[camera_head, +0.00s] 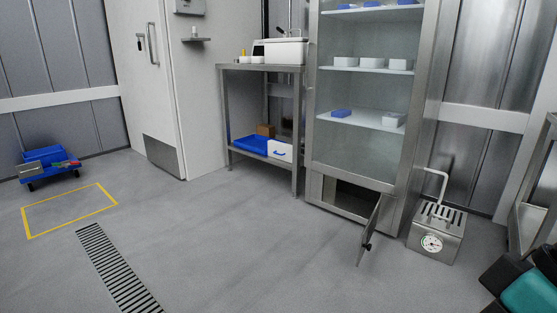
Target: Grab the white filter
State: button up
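I cannot pick out the white filter for certain. Several small white containers stand in the tall glass-front cabinet (333,100): white tubs on its middle shelf (349,69) and a white container (392,121) on the shelf below. A white box with a blue mark (280,150) sits on the lower shelf of the steel table (262,68). A white bent pipe (444,184) rises from a small steel box (437,232) with a round gauge on the floor.
The cabinet's small lower door (371,231) hangs open into the room. A blue cart (48,163) stands at the far left, near a yellow floor outline (68,207). A floor drain (117,268) lies at the lower left. The middle floor (235,240) is clear.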

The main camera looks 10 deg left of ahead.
aim_at(283, 151)
jog(key=u, duration=0.6)
jog(key=i, duration=0.85)
jog(key=z, duration=0.1)
